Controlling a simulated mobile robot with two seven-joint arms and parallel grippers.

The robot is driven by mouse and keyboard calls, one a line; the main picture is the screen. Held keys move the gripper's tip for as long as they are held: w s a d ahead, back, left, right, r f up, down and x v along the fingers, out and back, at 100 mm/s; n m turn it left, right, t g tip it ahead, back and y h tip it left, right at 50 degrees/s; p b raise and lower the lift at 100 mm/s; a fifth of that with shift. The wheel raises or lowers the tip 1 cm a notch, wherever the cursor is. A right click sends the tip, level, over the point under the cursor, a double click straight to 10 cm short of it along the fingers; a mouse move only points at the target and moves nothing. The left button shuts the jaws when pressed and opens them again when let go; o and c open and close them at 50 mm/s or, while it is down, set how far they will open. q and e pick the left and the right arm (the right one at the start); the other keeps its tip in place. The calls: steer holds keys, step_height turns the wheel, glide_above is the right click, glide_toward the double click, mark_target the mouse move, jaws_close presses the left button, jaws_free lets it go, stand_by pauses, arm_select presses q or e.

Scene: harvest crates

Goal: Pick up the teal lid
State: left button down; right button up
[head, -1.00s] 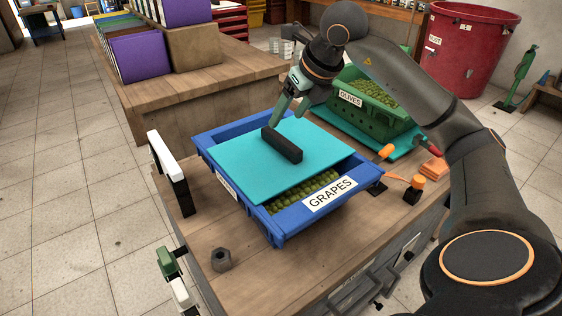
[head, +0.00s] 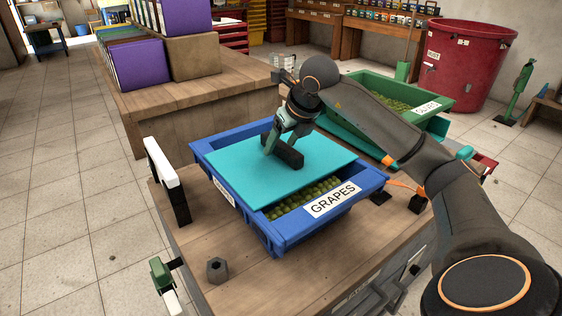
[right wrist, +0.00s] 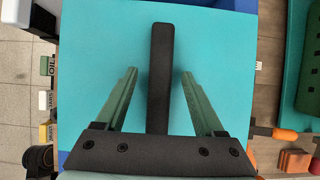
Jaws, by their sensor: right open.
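The teal lid (head: 250,182) is a flat panel with a black bar handle (head: 289,152). It lies over the blue crate (head: 292,236) labelled GRAPES and leaves a strip of green grapes (head: 298,200) uncovered at the front. My right gripper (head: 270,150) is over the lid at the handle. In the right wrist view the handle (right wrist: 161,75) stands between the two open green fingers (right wrist: 157,75), with a gap on both sides. The lid (right wrist: 95,50) fills most of that view. My left gripper is not in view.
A green crate (head: 437,124) labelled OLIVES stands behind my right arm. A dark hex nut (head: 217,270) lies on the table's front left. A red barrel (head: 462,65) stands at the back right.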

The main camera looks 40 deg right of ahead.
steer(key=shift+w+f, duration=0.25)
steer(key=shift+f, duration=0.2)
steer(key=shift+r, duration=0.1)
jaws_close()
